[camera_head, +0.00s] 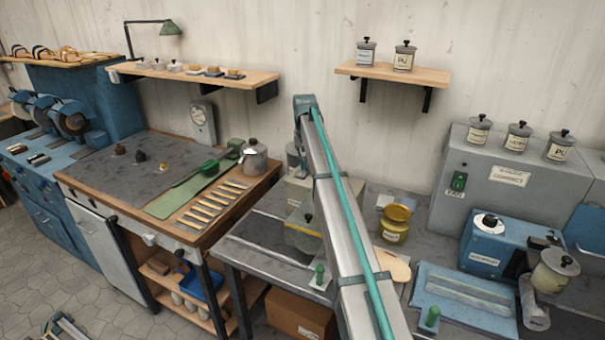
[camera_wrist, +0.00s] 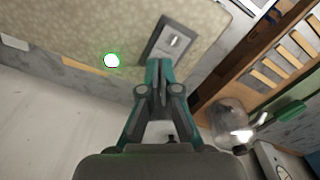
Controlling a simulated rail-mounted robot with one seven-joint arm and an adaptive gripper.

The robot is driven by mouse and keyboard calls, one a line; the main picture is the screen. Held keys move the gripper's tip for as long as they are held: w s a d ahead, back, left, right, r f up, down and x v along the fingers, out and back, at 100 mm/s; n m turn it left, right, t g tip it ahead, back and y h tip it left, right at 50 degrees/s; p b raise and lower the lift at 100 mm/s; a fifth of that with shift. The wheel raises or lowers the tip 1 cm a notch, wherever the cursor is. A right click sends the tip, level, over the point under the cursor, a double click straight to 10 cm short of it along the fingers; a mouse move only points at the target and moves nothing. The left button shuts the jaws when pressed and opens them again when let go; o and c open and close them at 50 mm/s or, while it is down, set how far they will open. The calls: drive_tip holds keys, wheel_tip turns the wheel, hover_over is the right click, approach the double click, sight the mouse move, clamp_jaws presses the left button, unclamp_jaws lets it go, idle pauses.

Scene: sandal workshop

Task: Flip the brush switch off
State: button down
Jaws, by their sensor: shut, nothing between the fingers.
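My gripper (camera_wrist: 158,72) is shut and empty in the wrist view. Its fingertips are right at the near end of a grey switch plate (camera_wrist: 152,52) with a small light toggle (camera_wrist: 175,42). The plate sits on a beige speckled panel (camera_wrist: 80,25). I cannot tell if the fingertips touch the plate, nor which way the toggle is set. A white light with a green ring (camera_wrist: 111,60) glows to the left of the plate. In the head view my arm hides the fingertips and the switch; part of a beige housing (camera_head: 291,190) shows behind it.
A lidded pot (camera_head: 254,157) and a workbench with a row of tools (camera_head: 215,200) stand left of the arm. A yellow jar (camera_head: 395,222) stands on the right. A shelf (camera_head: 385,73) with two jars is on the wall above.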

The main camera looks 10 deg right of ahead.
drive_tip(key=shift+f, duration=0.35)
idle(0.3)
drive_tip(key=shift+r+p, duration=1.65)
drive_tip(key=shift+r, duration=1.9)
drive_tip(key=shift+f, duration=0.1)
